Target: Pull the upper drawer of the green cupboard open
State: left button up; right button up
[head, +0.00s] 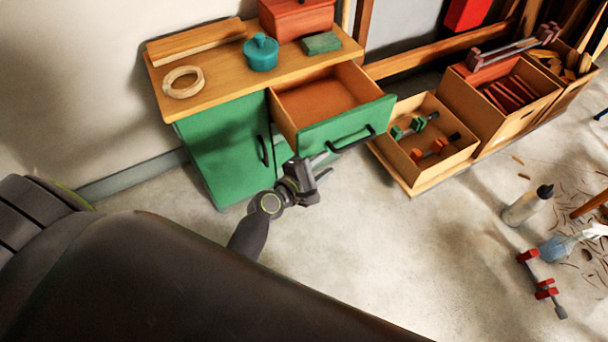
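The green cupboard (222,150) stands against the wall with a wooden top. Its upper drawer (345,124) is pulled well out, and its bare wooden inside shows empty. The drawer has a dark bar handle (352,140) on its green front. My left gripper (324,166) is just below and left of the handle's left end. Its fingers look apart with nothing between them, and it seems clear of the handle, though contact is hard to judge. My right gripper is not in view.
A teal pot (261,53), a wooden ring (183,82), a red box (297,17) and a green block (321,43) are on the cupboard top. A wooden crate with clamps (409,167) stands right of the drawer. A bottle (527,206) and a red clamp (541,284) are on the floor.

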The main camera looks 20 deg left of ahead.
pick_arm(q)
jog(key=v, duration=0.7)
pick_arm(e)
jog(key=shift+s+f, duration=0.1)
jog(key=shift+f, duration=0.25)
